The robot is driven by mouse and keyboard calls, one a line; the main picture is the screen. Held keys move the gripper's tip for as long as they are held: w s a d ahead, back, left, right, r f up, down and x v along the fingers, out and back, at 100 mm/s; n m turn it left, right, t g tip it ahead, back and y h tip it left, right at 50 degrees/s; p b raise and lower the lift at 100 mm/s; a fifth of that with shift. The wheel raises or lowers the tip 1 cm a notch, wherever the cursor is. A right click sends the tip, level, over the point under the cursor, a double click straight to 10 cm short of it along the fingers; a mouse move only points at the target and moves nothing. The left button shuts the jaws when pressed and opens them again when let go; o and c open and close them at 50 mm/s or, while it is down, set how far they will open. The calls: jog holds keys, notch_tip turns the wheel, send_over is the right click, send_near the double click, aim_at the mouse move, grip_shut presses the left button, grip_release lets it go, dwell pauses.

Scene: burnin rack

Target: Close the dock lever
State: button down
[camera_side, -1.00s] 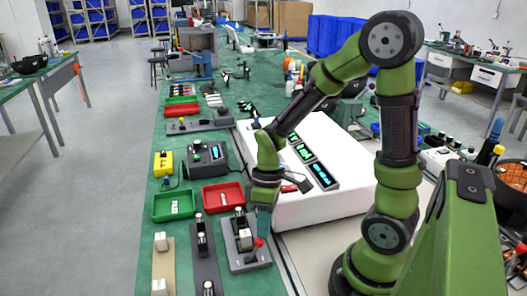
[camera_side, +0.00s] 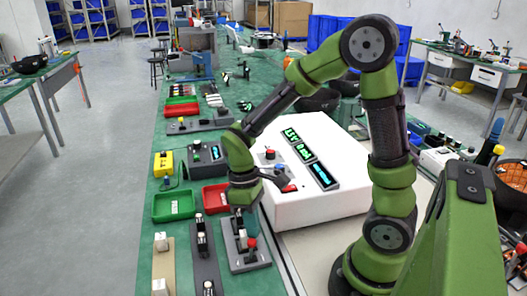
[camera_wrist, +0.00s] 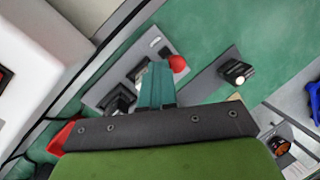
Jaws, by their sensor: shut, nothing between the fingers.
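The dock (camera_side: 248,262) is a grey plate on the green bench top, at the lower middle of the side view. Its lever has a red knob (camera_side: 252,243). In the wrist view the red knob (camera_wrist: 178,63) is just right of my teal fingertips, very close to them; I cannot tell whether they touch. The dock plate (camera_wrist: 103,73) also shows there, partly hidden by my fingers. My gripper (camera_side: 247,222) is shut and empty, pointing down over the dock beside the lever. The lever's arm is mostly hidden.
A white power unit (camera_side: 318,205) with lit displays stands right of the dock. A red tray (camera_side: 216,197) and a green tray (camera_side: 174,206) lie behind it. Narrow rails with small parts (camera_side: 203,262) lie to its left.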

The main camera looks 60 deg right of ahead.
jog(key=shift+w+a+g+h, duration=0.65)
jog(key=shift+a+g+h, duration=0.1)
jog(key=shift+g+h, duration=0.05)
jog(key=shift+s+d, duration=0.1)
jog(key=shift+r, duration=0.15)
jog(key=shift+r, duration=0.7)
jog(key=w+v, duration=0.1)
jog(key=v, duration=0.9)
jog(key=shift+a+f, duration=0.25)
jog(key=shift+a, duration=0.15)
